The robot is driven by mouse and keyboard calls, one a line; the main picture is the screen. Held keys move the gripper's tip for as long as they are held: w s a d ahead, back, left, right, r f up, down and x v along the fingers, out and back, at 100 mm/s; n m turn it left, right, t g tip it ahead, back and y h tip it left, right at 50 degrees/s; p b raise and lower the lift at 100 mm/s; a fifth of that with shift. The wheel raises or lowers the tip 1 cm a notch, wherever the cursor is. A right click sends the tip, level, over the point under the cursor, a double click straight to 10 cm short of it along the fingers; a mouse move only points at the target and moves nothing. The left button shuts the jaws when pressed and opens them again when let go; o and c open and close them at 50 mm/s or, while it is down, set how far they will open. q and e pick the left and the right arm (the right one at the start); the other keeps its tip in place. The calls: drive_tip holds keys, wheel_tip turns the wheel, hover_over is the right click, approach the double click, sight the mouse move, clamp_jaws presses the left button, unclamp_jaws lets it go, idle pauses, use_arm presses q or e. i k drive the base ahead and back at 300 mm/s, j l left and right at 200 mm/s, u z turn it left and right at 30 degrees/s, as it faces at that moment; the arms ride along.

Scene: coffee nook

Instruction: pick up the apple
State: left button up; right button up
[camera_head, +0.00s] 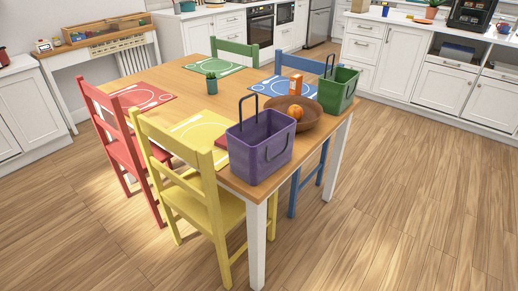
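The apple (295,112) is a small orange-red round thing. It sits in a round brown bowl (311,121) at the right end of the wooden dining table (233,108). The purple basket in front and the green basket behind stand beside the bowl. No gripper or arm of mine shows in the head view, so I cannot see how they stand relative to the apple.
A purple basket (260,147) stands at the table's near corner and a green basket (338,92) at the right edge. Yellow (185,180), red (118,135), blue and green chairs surround the table. An orange box (295,84) stands behind the bowl. The right floor (420,180) is clear.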

sight(296, 112)
drive_tip(key=i+l+u, duration=0.1)
drive_tip(key=u, duration=0.35)
drive_tip(key=l+u, duration=0.2)
drive_tip(key=u, duration=0.25)
drive_tip(key=i+l+u, duration=0.1)
drive_tip(key=l+u, duration=0.15)
drive_tip(key=u, duration=0.2)
drive_tip(key=l+u, duration=0.45)
drive_tip(key=l, duration=0.85)
drive_tip(key=k+l+u, duration=0.15)
drive_tip(key=l, duration=0.3)
